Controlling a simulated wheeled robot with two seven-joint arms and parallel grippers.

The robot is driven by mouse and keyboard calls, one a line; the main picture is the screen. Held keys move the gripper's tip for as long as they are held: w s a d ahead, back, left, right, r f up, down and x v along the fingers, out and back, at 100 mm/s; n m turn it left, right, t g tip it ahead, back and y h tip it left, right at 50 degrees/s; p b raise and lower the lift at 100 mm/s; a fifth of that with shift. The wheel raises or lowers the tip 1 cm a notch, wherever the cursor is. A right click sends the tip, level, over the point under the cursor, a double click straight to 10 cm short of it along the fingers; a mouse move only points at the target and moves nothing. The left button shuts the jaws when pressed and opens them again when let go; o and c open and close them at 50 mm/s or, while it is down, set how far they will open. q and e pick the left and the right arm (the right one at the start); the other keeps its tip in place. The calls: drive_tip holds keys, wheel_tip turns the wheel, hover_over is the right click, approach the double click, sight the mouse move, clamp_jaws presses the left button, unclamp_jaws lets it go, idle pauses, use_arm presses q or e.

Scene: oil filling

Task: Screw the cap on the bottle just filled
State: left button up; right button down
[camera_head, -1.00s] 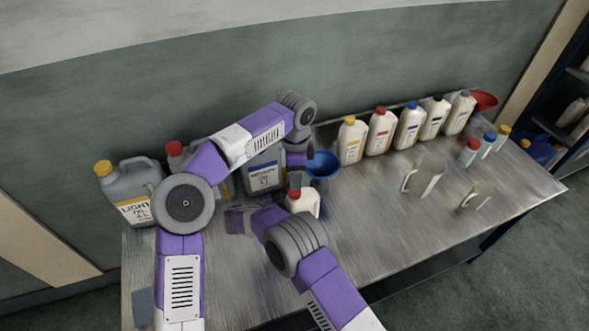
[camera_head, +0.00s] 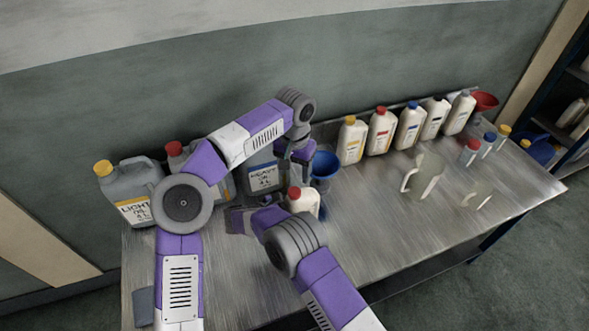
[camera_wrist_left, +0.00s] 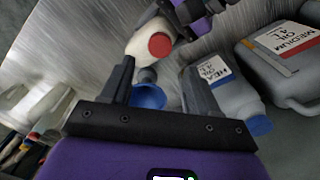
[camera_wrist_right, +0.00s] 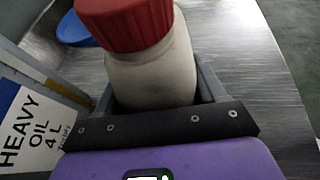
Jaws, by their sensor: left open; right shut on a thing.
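A white bottle (camera_head: 306,205) stands at the table's middle front with a red cap (camera_head: 294,192) on its neck. In the right wrist view, my right gripper (camera_wrist_right: 157,90) is shut around the bottle's body, and the red cap (camera_wrist_right: 125,22) sits on top. How tight the cap is cannot be told. My left gripper (camera_head: 298,150) is above and behind the bottle in the head view. In the left wrist view, its fingers (camera_wrist_left: 160,75) are open and empty, with the red cap (camera_wrist_left: 159,45) ahead of them, apart from them.
A heavy oil jug (camera_head: 262,180) stands close behind the bottle, with a blue funnel (camera_head: 325,165) beside it. A light oil jug (camera_head: 130,190) is at far left. Several white bottles (camera_head: 380,132) line the back. Two clear jugs (camera_head: 423,180) stand at right. The front right tabletop is clear.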

sight(294, 191)
use_arm(q)
drive_tip(key=shift+f, duration=0.1)
drive_tip(key=shift+f, duration=3.9)
drive_tip(key=shift+c, duration=0.3)
drive_tip(key=c, duration=1)
drive_tip(key=m, duration=0.5)
drive_tip(key=shift+c, duration=0.2)
drive_tip(key=o, duration=1.2)
drive_tip(key=shift+o, duration=0.2)
wheel_tip(294, 191, up, 12)
